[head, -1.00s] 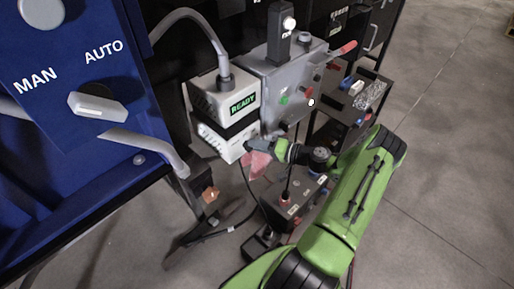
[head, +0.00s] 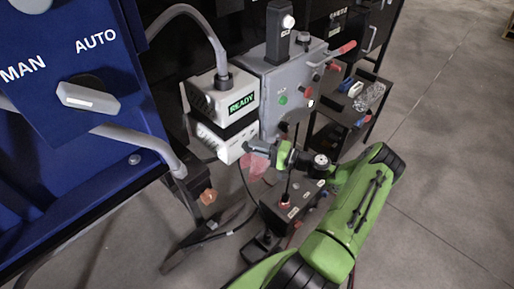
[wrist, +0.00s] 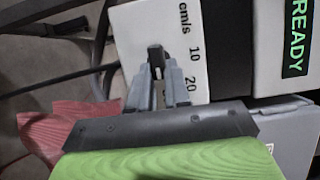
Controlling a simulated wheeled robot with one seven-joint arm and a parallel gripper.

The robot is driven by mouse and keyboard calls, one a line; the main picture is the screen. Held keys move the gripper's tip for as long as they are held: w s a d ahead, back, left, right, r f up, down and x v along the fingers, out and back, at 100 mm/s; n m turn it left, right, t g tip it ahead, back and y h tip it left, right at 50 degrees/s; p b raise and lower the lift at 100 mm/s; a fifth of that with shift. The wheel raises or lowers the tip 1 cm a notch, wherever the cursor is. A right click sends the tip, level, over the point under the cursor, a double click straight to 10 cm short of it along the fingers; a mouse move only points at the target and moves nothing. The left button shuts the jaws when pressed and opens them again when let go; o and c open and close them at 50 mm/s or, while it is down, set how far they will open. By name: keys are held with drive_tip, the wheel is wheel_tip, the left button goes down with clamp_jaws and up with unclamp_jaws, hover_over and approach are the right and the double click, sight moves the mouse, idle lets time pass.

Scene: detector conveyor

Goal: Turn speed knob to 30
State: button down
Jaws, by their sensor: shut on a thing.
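The speed knob (wrist: 156,58) is a small black piece on a white panel (wrist: 128,35) in the wrist view. The panel is printed "cm/s", "10" and "20"; no 30 mark shows, and the lower part of the panel is behind my gripper. My gripper (wrist: 155,72) has its grey fingers shut on the knob, one on each side. The knob's pointer direction cannot be told. In the head view my gripper (head: 250,148) is at the front of the lower white box (head: 218,141), and the knob is too small to make out.
A white box with a lit READY display (head: 241,102) sits above. A grey control box (head: 290,85) with buttons and a red-handled lever stands close to the right. A pinkish-red cloth-like piece (head: 256,163) hangs just below my gripper. Open floor (head: 440,170) lies at the right.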

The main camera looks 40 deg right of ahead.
drive_tip(key=c, duration=1.1)
unclamp_jaws()
drive_tip(key=p+v, duration=0.1)
drive_tip(key=v, duration=1.4)
drive_tip(key=shift+s+d+f+p, duration=0.15)
drive_tip(key=shift+s+p, duration=0.2)
drive_tip(key=shift+p, duration=0.05)
